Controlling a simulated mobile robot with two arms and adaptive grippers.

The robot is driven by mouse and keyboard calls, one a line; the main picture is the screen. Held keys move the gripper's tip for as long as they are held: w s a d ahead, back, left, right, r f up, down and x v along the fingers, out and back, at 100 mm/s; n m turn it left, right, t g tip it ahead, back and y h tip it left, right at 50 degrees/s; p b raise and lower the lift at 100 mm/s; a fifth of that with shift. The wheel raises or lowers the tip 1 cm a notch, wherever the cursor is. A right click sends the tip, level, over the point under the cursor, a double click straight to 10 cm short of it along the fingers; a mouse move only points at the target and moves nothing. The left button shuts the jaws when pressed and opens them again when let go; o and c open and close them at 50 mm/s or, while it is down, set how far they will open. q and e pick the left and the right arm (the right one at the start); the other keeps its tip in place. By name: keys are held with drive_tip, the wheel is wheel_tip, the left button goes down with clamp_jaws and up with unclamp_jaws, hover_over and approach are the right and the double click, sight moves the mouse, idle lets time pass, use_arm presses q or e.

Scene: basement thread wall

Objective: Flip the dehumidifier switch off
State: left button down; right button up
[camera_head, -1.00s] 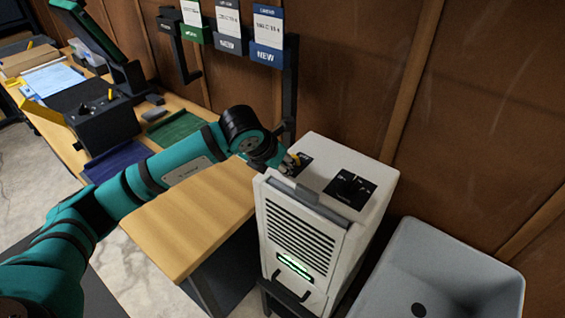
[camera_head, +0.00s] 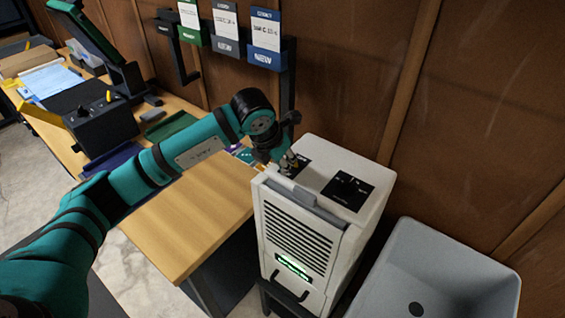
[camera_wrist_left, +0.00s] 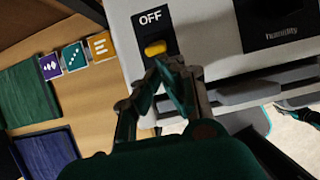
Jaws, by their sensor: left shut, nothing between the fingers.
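The dehumidifier (camera_head: 276,222) is a white box with a slatted front and a lit green display (camera_head: 294,267). On its top is a black switch plate, marked OFF (camera_wrist_left: 151,18) at one end in the left wrist view. The yellow switch lever (camera_wrist_left: 155,48) sits at the plate's other end, away from the OFF mark. My left gripper (camera_head: 290,163) is over the top's left side, pointing down, shut and empty. In the wrist view its fingertips (camera_wrist_left: 164,66) are right by the lever; I cannot tell whether they touch. In the head view the gripper hides the lever.
A black humidity panel (camera_head: 347,191) is on the same top, to the right. A grey basin (camera_head: 470,270) stands right of the dehumidifier. A wooden bench (camera_head: 195,222) with trays is on the left. Pocket holders (camera_head: 265,40) hang on the wall behind.

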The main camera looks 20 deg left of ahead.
use_arm(q)
drive_tip(key=shift+w+r, duration=0.15)
drive_tip(key=shift+w+d+r+g, duration=0.1)
drive_tip(key=shift+g, duration=0.3)
drive_tip(key=shift+w+d+r+b, duration=0.15)
drive_tip(key=shift+w+b, duration=0.2)
drive_tip(key=shift+b, duration=0.2)
drive_tip(key=shift+w+d+r+b, duration=0.1)
drive_tip(key=shift+w+b, duration=0.2)
drive_tip(key=shift+b, duration=0.25)
drive_tip(key=shift+r, duration=0.2)
drive_tip(key=shift+r+p, duration=0.5)
drive_tip(key=shift+r, duration=0.25)
